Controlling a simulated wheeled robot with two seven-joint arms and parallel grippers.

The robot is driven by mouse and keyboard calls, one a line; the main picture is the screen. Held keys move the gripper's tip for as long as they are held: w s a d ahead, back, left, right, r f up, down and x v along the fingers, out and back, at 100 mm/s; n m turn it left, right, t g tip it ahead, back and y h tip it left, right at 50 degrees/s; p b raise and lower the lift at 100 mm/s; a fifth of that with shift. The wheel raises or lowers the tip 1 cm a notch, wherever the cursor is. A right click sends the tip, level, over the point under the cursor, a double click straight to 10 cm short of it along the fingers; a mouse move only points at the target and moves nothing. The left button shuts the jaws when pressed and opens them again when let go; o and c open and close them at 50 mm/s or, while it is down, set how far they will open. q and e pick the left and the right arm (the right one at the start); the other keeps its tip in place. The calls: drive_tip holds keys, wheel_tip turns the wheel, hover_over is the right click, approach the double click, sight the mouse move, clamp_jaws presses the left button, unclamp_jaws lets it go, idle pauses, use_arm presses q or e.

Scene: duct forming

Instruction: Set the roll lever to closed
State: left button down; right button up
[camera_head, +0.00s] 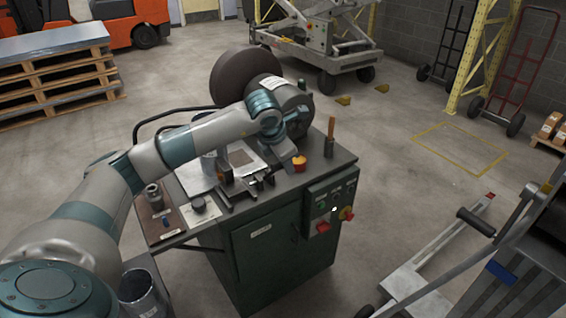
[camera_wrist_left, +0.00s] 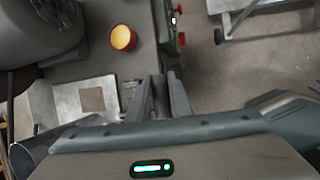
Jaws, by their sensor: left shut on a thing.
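My left gripper (camera_head: 291,160) points down over the top of a dark green machine cabinet (camera_head: 262,247). In the left wrist view its two grey fingers (camera_wrist_left: 167,92) are close together, shut on a thin dark part that looks like the roll lever. The fingers hide most of that part, so I cannot tell the lever's angle. The yellow and red button (camera_head: 300,163) stands beside the gripper; it also shows in the left wrist view (camera_wrist_left: 122,37). My right gripper is not in view.
A control panel (camera_head: 331,203) with a red knob juts from the cabinet's right side. A wooden-handled tool (camera_head: 331,130) stands upright in a holder behind. A metal sheet with a brown square (camera_wrist_left: 88,102) lies beside the gripper. Open floor (camera_head: 400,160) lies to the right.

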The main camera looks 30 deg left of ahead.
use_arm(q)
drive_tip(key=shift+s+d+f, duration=0.1)
drive_tip(key=shift+s+f, duration=0.05)
drive_tip(key=shift+f, duration=0.15)
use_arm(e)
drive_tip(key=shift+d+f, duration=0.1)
use_arm(q)
drive_tip(key=c, duration=1.6)
unclamp_jaws()
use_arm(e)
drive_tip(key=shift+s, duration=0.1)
use_arm(q)
drive_tip(key=shift+r, duration=0.15)
drive_tip(key=shift+r, duration=0.1)
